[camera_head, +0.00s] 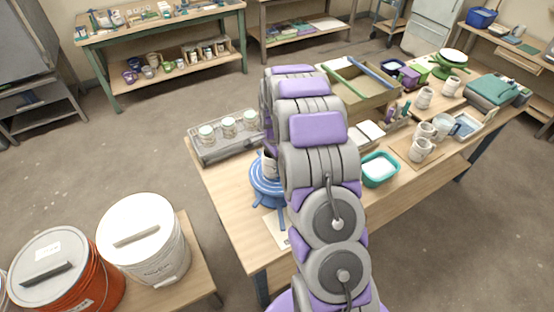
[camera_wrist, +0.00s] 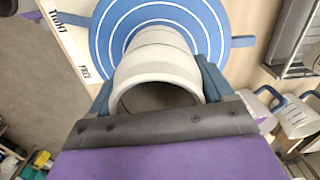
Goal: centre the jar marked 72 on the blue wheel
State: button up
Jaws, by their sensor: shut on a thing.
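The blue wheel (camera_head: 262,184) with pale rings stands on the table, partly hidden behind my arm in the head view. It fills the upper middle of the wrist view (camera_wrist: 112,35). My gripper (camera_wrist: 157,88) is shut on a pale grey-white jar (camera_wrist: 155,62), with one dark blue finger on each side. The jar's open mouth faces the wrist camera, and its body overlaps the wheel's middle and lower part. I cannot tell whether its base touches the wheel. A strip of the jar (camera_head: 269,164) shows beside my arm in the head view. No number is readable on it.
A grey rack (camera_head: 225,148) with several lidded jars sits behind the wheel. A teal tub (camera_head: 380,169) and a wooden board (camera_head: 416,156) with pale cups lie to the right. A printed card (camera_head: 277,229) lies in front of the wheel. Two buckets stand at lower left.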

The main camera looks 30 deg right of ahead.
jog(key=shift+d+f, duration=0.15)
jog(key=shift+d, duration=0.55)
jog(key=shift+d, duration=0.15)
